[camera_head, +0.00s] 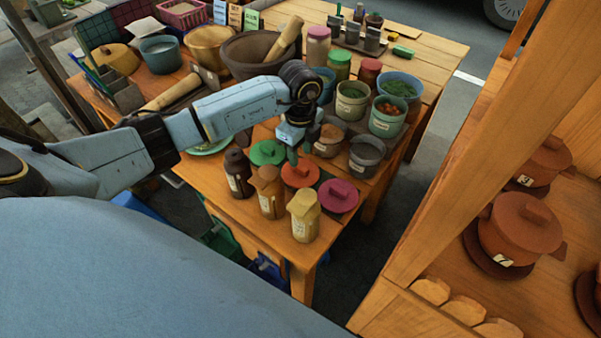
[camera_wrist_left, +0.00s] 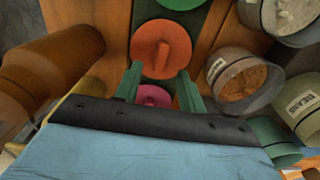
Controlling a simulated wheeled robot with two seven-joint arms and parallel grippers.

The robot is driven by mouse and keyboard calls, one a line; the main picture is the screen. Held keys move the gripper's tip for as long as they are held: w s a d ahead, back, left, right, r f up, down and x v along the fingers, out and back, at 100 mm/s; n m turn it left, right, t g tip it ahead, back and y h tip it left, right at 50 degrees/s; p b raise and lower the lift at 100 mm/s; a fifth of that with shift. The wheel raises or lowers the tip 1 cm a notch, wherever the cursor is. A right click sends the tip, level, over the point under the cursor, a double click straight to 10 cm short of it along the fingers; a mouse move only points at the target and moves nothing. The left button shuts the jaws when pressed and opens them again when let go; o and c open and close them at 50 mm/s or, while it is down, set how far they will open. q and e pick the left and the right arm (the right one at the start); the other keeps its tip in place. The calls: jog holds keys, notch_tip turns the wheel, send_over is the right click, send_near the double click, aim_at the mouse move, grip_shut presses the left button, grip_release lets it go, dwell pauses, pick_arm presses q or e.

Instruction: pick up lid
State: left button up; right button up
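Three round lids with raised handles lie on the wooden table: a green lid (camera_head: 266,153), an orange lid (camera_head: 300,176) and a magenta lid (camera_head: 338,195). My left gripper (camera_head: 292,153) is above the table by the green and orange lids. In the left wrist view its two fingers (camera_wrist_left: 158,86) are spread with nothing held between them. The orange lid (camera_wrist_left: 160,50) shows just beyond the fingertips there. The magenta lid (camera_wrist_left: 153,96) shows between the fingers, partly hidden by the gripper body. The green lid (camera_wrist_left: 182,4) is cut off at the top edge.
Dark, brown and tan bottles (camera_head: 303,215) stand left of and in front of the lids. Several filled pots (camera_head: 351,101) stand behind and to the right. A mortar (camera_head: 253,58) with a pestle is farther back. A wooden shelf with lidded clay pots (camera_head: 520,228) is at right.

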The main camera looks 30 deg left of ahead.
aim_at(300, 167)
pick_arm(q)
notch_tip(300, 167, down, 5)
jog(key=shift+w+f+b, duration=0.1)
jog(key=shift+b, duration=0.2)
grip_shut()
